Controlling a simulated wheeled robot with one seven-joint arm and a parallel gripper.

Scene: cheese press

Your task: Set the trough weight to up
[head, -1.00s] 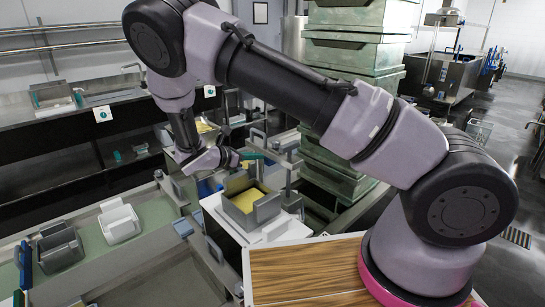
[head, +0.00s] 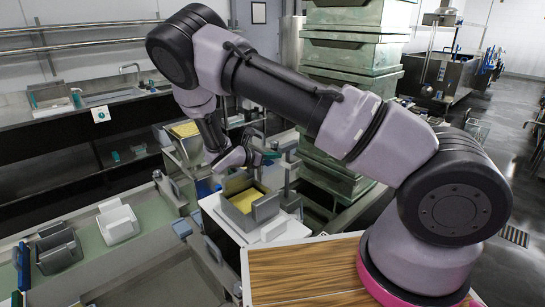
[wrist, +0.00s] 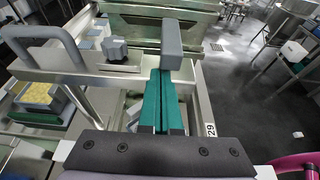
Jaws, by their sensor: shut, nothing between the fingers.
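My gripper (wrist: 163,105) shows teal fingers in the wrist view, shut and holding nothing. A grey block-shaped bar (wrist: 171,38) on a metal press frame (wrist: 75,72) lies just beyond the fingertips. I cannot tell whether they touch, or whether this bar is the trough weight. A grey looped handle (wrist: 45,40) and a grey knob (wrist: 115,49) are on the frame to the left. In the head view my gripper (head: 270,154) is beside the press post, partly hidden by my wrist. A grey mould box (head: 265,210) with a yellow block (head: 246,200) sits below it.
Stacked green crates (head: 350,55) stand behind the press. White (head: 118,222) and grey (head: 58,250) containers sit in the trough at left. A wooden board (head: 300,273) lies in front. Open floor (wrist: 245,90) is to the right in the wrist view.

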